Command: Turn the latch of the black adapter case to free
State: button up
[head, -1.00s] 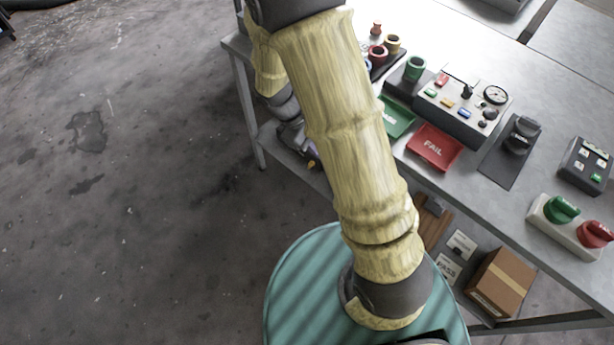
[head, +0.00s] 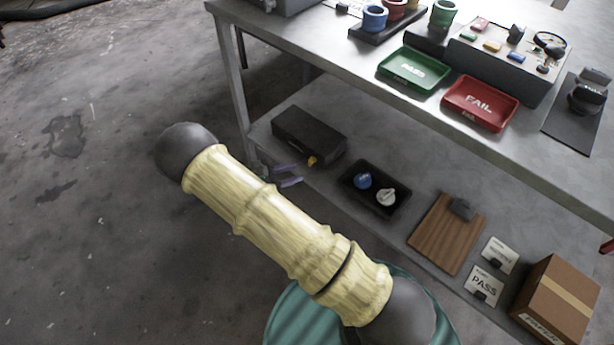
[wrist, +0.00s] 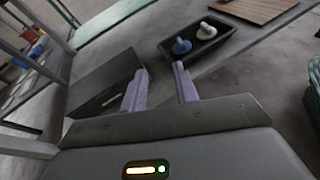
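The black adapter case (head: 308,135) lies closed on the lower shelf of the bench in the head view. Its small orange-yellow latch (head: 312,161) is on the front side near the right end. In the wrist view the case (wrist: 104,78) is at the left, partly behind one finger, and I cannot make out the latch there. My gripper (wrist: 160,68) is open and empty, with two lilac fingers apart. In the head view my gripper (head: 291,175) is just in front of the case, below and left of the latch, seemingly apart from it.
A black tray (head: 351,196) with a blue and a white knob stands right of the case. Further right are a wooden clipboard (head: 447,232), PASS cards (head: 484,285) and a cardboard box (head: 557,300). The bench top (head: 330,42) overhangs the shelf. Open floor lies left.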

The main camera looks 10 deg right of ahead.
aim_at(306, 172)
jog(key=w+a+f+n+t+b, duration=0.1)
jog(key=a+f+n+t+b, duration=0.1)
jog(key=f, duration=0.4)
jog(key=w+a+f+n+t+b, duration=0.1)
jog(key=a+f+n+t+b, duration=0.2)
jog(key=f+b, duration=0.3)
jog(key=shift+w+a+f+t+h, duration=0.25)
jog(key=shift+a+f+t+h, duration=0.05)
jog(key=shift+a+f+t, duration=0.45)
jog(key=shift+w+d, duration=0.1)
jog(key=shift+d, duration=0.05)
jog(key=b+x, duration=0.3)
jog(key=x, duration=0.5)
jog(key=b+x, duration=0.4)
jog(key=x, duration=0.4)
jog(key=shift+d+f, duration=0.2)
jog(key=shift+d, duration=0.05)
jog(key=shift+w+d+r, duration=0.15)
jog(key=shift+w+d, duration=0.1)
grip_shut()
